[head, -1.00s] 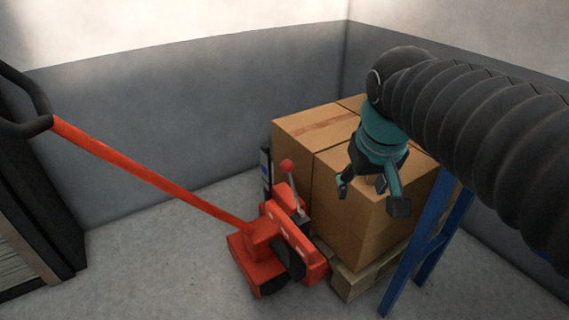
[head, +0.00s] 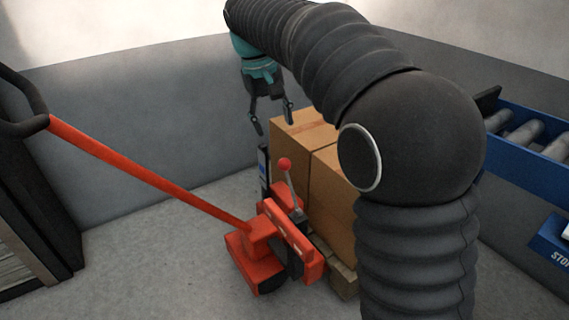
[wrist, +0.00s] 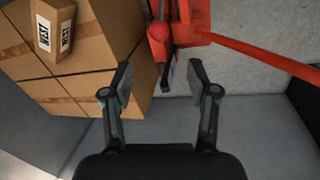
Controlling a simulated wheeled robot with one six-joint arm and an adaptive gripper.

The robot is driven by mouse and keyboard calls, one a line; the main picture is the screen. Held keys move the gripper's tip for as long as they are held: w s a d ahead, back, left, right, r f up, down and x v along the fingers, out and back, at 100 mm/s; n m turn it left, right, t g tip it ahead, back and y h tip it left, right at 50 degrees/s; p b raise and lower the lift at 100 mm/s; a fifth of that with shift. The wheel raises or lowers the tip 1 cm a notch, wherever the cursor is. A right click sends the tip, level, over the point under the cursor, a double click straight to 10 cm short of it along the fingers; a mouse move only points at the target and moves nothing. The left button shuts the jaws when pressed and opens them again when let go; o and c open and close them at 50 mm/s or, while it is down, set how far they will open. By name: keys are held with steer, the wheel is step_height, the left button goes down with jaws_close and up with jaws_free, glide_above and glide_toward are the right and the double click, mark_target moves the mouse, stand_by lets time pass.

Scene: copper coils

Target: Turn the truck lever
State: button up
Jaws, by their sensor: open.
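The red pallet truck (head: 262,250) stands on the floor in front of the stacked boxes, its long red handle (head: 150,175) slanting up to the left. The truck lever is a short grey rod with a red ball knob (head: 285,164), standing up and slightly tilted. My gripper (head: 274,127) is open and empty, pointing down above and beyond the lever, apart from it, near the far left edge of the boxes. In the wrist view my gripper's open fingers (wrist: 161,83) point toward the truck (wrist: 190,25) at the top; red parts of it show there.
Stacked cardboard boxes (head: 330,175) stand on a wooden pallet (head: 343,278) right of the truck. A small labelled carton (wrist: 58,35) lies on top. A blue roller conveyor (head: 530,160) is at the right. A dark rack (head: 40,220) is at the left. Floor in front is clear.

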mark_target(283, 159)
steer(key=f, duration=0.4)
steer(key=d+f+b, duration=0.1)
steer(key=f, duration=0.3)
steer(key=w+d+f+b, duration=0.1)
steer(key=f, duration=0.4)
steer(key=shift+d, duration=0.2)
steer(key=shift+r, duration=0.1)
jaws_close()
